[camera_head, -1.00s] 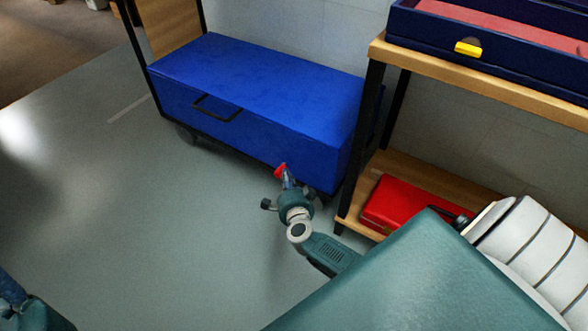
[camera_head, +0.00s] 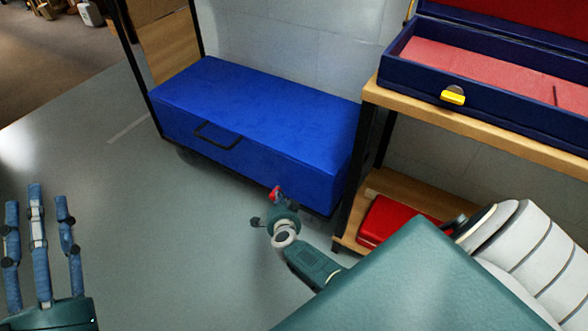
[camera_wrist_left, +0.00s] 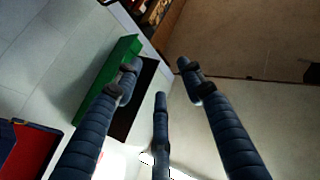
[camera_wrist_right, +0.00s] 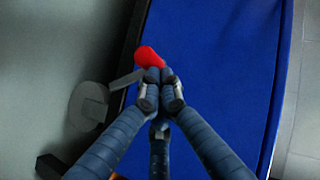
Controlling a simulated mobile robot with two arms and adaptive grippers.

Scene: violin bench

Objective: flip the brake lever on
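The red-tipped brake lever (camera_wrist_right: 147,57) is at the lower edge of the blue cart (camera_wrist_right: 205,75). Its grey arm joins a round caster part (camera_wrist_right: 88,103) in the right wrist view. In the head view, the red tip (camera_head: 274,192) shows beside the blue cart (camera_head: 250,115) near its front right. My right gripper (camera_wrist_right: 166,92) is closed, its fingertips together right beside the red tip. They seem to touch it; I cannot tell whether they hold it. My left gripper (camera_head: 38,205) has its fingers spread and empty, also in the left wrist view (camera_wrist_left: 160,80).
A wooden shelf (camera_head: 480,128) stands right of the cart, with an open navy case (camera_head: 425,80) on top and a red box (camera_head: 390,222) below. The floor (camera_head: 150,230) left of the cart is clear. A green object (camera_wrist_left: 104,85) shows in the left wrist view.

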